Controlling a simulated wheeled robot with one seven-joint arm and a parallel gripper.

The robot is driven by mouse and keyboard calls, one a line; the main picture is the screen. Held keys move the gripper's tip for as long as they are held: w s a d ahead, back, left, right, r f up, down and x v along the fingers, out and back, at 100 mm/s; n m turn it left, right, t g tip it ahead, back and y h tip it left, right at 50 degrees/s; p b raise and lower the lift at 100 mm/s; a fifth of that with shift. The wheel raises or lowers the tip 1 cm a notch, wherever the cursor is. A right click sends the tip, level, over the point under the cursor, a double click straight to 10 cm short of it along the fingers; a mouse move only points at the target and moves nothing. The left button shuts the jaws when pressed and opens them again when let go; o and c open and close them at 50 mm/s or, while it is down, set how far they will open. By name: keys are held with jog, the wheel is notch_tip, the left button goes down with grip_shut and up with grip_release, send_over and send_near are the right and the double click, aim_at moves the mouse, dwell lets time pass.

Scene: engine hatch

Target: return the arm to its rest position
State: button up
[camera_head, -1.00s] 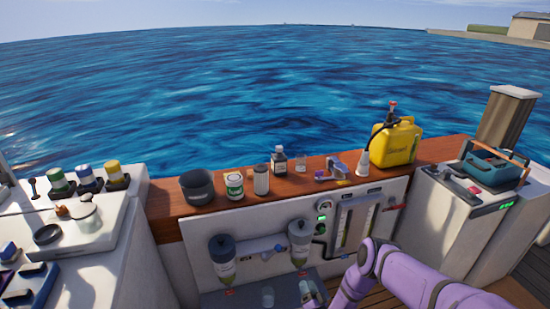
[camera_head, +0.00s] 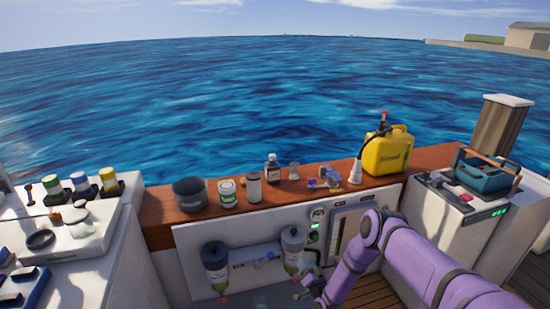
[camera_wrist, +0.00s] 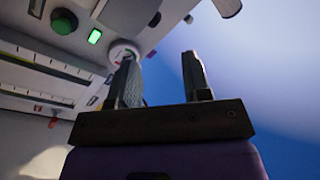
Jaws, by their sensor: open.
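My purple arm reaches in from the lower right in the head view, bent at the elbow, with its forearm pointing down in front of the white panel (camera_head: 270,225). My gripper (camera_head: 305,288) is low in front of the panel, small and partly cut off by the lower part of the picture. In the wrist view my gripper (camera_wrist: 160,85) shows two dark fingers standing apart with nothing between them. Beyond the fingers are the panel's green lit display (camera_wrist: 95,37), a green knob (camera_wrist: 63,22) and a round gauge (camera_wrist: 124,52).
A wooden ledge (camera_head: 155,228) above the panel carries a black pot (camera_head: 190,195), jars, a brown bottle (camera_head: 272,168) and a yellow canister (camera_head: 388,152). Two bottles (camera_head: 215,265) hang on the panel. A white counter is at left; a teal toolbox (camera_head: 485,175) is at right.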

jog(key=w+r+n+g, duration=0.1)
jog(key=w+r, duration=0.3)
jog(key=r, duration=0.4)
jog(key=w+d+r+n+g, duration=0.1)
jog(key=w+r, duration=0.3)
jog(key=r, duration=0.4)
jog(key=w+r+n+g, duration=0.1)
jog(key=w+r, duration=0.4)
jog(key=r, duration=0.3)
jog(key=s+d+r+n+g+h, duration=0.1)
jog(key=s+d+r+g+h, duration=0.15)
jog(key=r, duration=1.05)
jog(key=s+d+r+g+h, duration=0.1)
jog(key=s+d+r+h, duration=0.2)
jog(key=r, duration=1.1)
jog(key=s+d+r+g+h, duration=0.1)
jog(key=s+d+r, duration=0.3)
jog(key=s+r, duration=0.55)
jog(key=s+d+r+g+h, duration=0.15)
jog(key=s+d+r, duration=0.25)
jog(key=s+r, duration=0.55)
jog(key=s+d+g, duration=0.1)
jog(key=s+g, duration=0.1)
jog(key=s, duration=1.4)
jog(key=s+d+m+g, duration=0.1)
jog(key=s+d+g, duration=0.1)
jog(key=s, duration=1.5)
jog(key=shift+d+f+y, duration=0.15)
jog(key=shift+f+y, duration=0.15)
jog(key=shift+f, duration=0.15)
